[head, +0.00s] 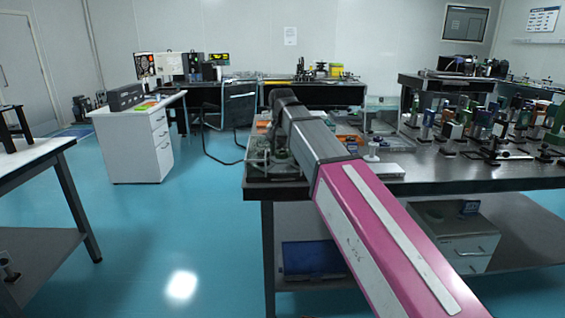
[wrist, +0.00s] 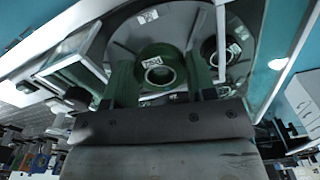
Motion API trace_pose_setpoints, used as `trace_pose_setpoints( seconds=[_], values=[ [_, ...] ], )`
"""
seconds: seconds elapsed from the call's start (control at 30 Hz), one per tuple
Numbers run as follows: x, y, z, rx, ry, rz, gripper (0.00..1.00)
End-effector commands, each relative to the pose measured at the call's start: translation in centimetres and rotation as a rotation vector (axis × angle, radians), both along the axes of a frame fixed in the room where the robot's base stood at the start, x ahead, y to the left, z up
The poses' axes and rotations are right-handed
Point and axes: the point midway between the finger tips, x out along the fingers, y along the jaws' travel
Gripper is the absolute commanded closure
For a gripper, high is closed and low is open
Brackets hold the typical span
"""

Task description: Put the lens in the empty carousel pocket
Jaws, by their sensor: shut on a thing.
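In the wrist view my gripper (wrist: 158,80) has its two green fingers closed on either side of a green ring-shaped lens (wrist: 160,54) with a pale centre and a white label. Behind it is the round grey carousel (wrist: 125,34), with small white labels. I cannot tell whether the held lens touches the carousel, and the empty pocket is not clearly visible. In the head view my arm hides most of the gripper and carousel.
The dark optical table (head: 430,175) carries many posts and mounts on its right side. A white drawer cabinet (head: 140,145) stands at left across open blue floor (head: 190,225).

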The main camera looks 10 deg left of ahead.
Motion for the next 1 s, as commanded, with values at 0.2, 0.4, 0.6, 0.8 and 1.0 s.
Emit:
trace_pose_setpoints(
  seconds=[0.2, 0.4, 0.6, 0.8, 1.0],
  values=[
    [0.6, -0.1, -0.9, -0.001, 0.001, 0.001, 0.72],
    [0.5, -0.2, -3.4, -0.001, 0.002, 0.0, 0.72],
    [0.6, -0.1, -4.4, 0.0, 0.0, 0.0, 0.72],
    [0.6, -0.1, -4.5, 0.0, 0.0, 0.0, 0.72],
    [0.6, -0.1, -4.7, 0.0, 0.0, 0.0, 0.23]
  ],
)
